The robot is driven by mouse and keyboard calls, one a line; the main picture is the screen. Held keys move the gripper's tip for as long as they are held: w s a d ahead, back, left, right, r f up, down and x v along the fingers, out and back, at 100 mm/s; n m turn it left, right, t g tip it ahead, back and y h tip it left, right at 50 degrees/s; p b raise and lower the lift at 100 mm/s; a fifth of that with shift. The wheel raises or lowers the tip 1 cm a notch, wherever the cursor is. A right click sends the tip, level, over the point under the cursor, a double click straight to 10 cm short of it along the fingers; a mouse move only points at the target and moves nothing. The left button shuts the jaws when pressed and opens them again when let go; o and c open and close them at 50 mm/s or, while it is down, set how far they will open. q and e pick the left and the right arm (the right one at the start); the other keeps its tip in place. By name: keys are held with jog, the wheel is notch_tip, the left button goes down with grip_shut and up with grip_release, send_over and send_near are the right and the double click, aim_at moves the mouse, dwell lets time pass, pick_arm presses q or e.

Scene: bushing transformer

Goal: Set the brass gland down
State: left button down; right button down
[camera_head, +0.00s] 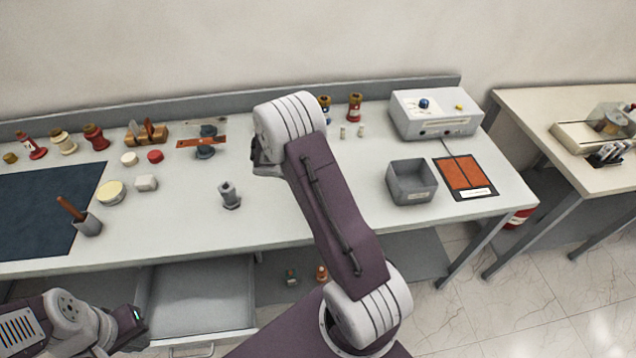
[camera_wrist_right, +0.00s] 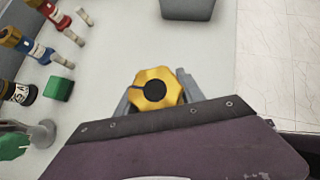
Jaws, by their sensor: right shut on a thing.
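The brass gland (camera_wrist_right: 154,90) is a gold, lobed nut with a dark centre hole in the right wrist view. My right gripper (camera_wrist_right: 157,93) is shut on it, a grey finger on each side, above the pale tabletop. In the head view my right arm reaches over the bench and hides the right gripper and the gland. My left gripper (camera_head: 132,326) is low at the left, in front of the bench by the open drawer; its fingers are too unclear to judge.
A grey bin (camera_head: 412,193) stands on the bench right of my arm, beside an orange panel (camera_head: 464,175) and a white instrument box (camera_head: 433,113). A grey fitting (camera_head: 229,195) stands left of my arm. In the wrist view, several bushings and a green block (camera_wrist_right: 58,88) are at left.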

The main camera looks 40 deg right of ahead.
jog(key=s+r+b, duration=0.1)
jog(key=s+r, duration=0.3)
jog(key=s, duration=0.3)
jog(key=shift+s+d+r, duration=0.2)
jog(key=shift+d, duration=0.1)
